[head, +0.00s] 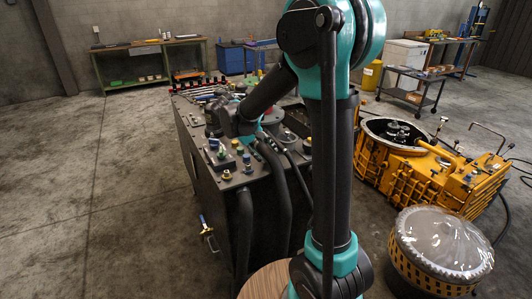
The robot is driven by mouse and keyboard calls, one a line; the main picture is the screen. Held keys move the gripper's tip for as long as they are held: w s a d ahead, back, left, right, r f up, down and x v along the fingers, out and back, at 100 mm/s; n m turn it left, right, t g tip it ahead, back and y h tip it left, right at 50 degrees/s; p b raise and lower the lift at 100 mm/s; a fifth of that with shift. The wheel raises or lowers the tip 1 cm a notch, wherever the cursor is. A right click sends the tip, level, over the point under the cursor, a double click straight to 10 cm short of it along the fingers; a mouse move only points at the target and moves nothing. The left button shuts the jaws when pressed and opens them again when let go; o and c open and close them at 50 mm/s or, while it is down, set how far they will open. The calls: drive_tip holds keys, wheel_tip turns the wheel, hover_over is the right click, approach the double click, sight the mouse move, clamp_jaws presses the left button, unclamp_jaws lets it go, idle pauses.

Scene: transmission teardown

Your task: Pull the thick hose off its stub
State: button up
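A dark cabinet-like unit (215,210) stands left of my upright arm, with fittings and caps on its top. Thick black hoses come off its top near the front right edge and hang down its side. One thick hose (278,190) curves down in the middle; another (244,225) hangs to its left. I cannot tell which is the task's hose, and its stub is not clear to see. My forearm slopes down left over the unit's top. My gripper is somewhere at the wrist end, among dark parts; its fingers cannot be made out, nor any contact with a hose.
A yellow transmission housing (410,175) lies on the floor at right. A round yellow drum with a clear wrapped top (445,245) stands before it. Workbenches (150,62) line the far wall. The floor at left (90,190) is clear.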

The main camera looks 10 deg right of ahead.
sight(272, 158)
clamp_jaws()
drive_tip(key=shift+s, duration=0.1)
drive_tip(key=shift+s+d, duration=0.25)
drive_tip(key=shift+s, duration=0.5)
drive_tip(key=shift+s+d, duration=0.25)
drive_tip(key=shift+s, duration=0.5)
drive_tip(key=shift+s+d, duration=0.25)
drive_tip(key=shift+s, duration=0.5)
drive_tip(key=shift+o, duration=0.6)
unclamp_jaws()
drive_tip(key=shift+r, duration=0.1)
drive_tip(key=v, duration=1.2)
